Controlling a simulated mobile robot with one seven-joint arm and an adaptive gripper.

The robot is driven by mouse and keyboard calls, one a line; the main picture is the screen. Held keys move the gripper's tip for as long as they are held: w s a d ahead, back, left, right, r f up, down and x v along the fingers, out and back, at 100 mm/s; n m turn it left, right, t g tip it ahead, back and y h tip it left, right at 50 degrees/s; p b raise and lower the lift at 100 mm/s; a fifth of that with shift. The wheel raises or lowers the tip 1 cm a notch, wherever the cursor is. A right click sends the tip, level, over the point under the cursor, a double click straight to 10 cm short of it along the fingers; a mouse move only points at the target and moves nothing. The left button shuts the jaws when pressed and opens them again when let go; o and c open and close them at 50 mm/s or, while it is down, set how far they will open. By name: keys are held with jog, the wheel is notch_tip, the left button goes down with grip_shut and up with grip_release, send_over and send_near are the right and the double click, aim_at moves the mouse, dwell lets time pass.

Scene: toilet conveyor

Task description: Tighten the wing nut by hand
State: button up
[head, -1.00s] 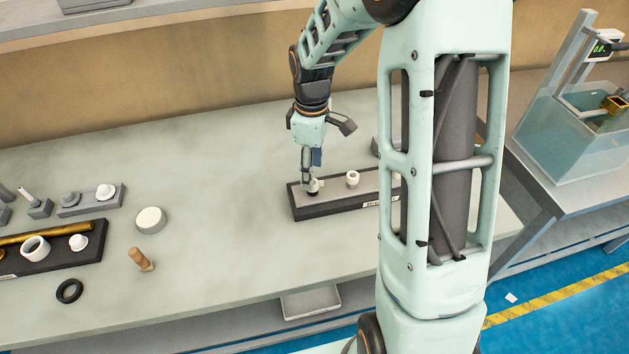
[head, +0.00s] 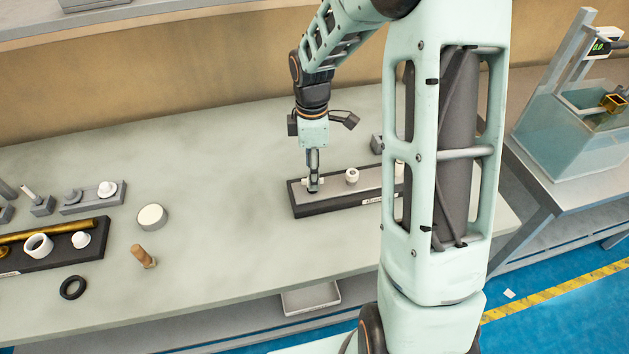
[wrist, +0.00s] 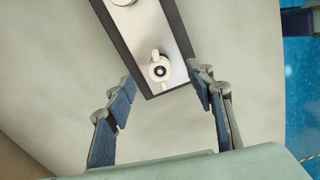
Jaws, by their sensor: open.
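The white wing nut (wrist: 159,70) shows in the wrist view at the near end of a dark-edged board (wrist: 151,38) with a pale metal top. Its two wings point up and down in that picture, around a dark round centre. My gripper (wrist: 162,80) is open, with one blue-padded finger on each side of the nut and a visible gap to both. In the head view my gripper (head: 313,184) points straight down over the left end of the board (head: 333,191), and its fingers mostly hide the nut.
A second white fitting (head: 352,176) stands further right on the board. At the left lie a white round cap (head: 152,217), a wooden peg (head: 143,256), a black ring (head: 73,287) and a dark tray (head: 60,262) with brass and white parts. The bench between is clear.

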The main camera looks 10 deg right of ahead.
jog(key=shift+f+b, duration=0.7)
jog(key=shift+f, duration=0.65)
jog(key=shift+c, duration=0.2)
jog(key=c, duration=1.3)
jog(key=m+b, duration=0.1)
jog(key=m, duration=0.3)
jog(key=shift+m, duration=0.4)
jog(key=shift+m, duration=0.3)
jog(key=m+b, duration=0.1)
jog(key=m, duration=0.3)
